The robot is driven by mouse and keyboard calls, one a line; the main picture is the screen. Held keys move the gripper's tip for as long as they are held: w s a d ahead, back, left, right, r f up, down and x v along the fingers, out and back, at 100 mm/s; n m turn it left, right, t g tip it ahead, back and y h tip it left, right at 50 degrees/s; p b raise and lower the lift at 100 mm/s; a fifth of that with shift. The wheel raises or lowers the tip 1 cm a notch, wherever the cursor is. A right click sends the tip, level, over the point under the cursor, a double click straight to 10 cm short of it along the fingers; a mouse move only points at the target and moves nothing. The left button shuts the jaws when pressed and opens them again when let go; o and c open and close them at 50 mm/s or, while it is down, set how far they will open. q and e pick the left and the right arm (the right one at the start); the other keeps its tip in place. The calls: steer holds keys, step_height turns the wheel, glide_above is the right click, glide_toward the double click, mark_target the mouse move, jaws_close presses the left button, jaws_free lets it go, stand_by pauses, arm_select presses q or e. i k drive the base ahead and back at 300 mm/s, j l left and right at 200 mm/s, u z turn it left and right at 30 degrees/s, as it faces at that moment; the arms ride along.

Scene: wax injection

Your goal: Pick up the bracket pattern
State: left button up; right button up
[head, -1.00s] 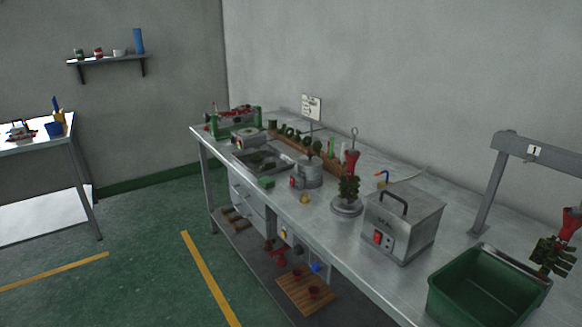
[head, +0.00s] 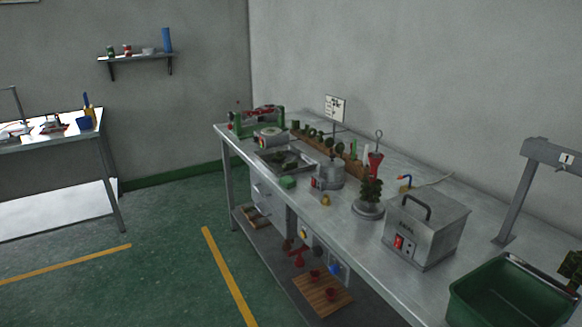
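No piece can be clearly told as the bracket pattern at this distance. Several small dark green shapes stand along a wooden rack (head: 318,147) at the back of the steel workbench (head: 347,222). Dark green pieces (head: 290,164) also lie in a shallow metal tray (head: 308,162) in front of the rack, too small to identify. A small green block (head: 288,182) lies at the bench's front edge beside the tray. Neither of my grippers is in view.
A green-framed device (head: 258,118) stands at the bench's far end. Nearer are a metal pot (head: 331,175), a dark green tree on a round base (head: 370,190), a steel box (head: 426,230) and a green bin (head: 512,300). The floor (head: 165,285) left of the bench is open.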

mark_target(295, 165)
steer(key=z, duration=0.3)
steer(key=i+j+z, duration=0.4)
steer(key=j+z, duration=0.2)
steer(key=i+j+z, duration=0.15)
steer(key=j+z, duration=0.15)
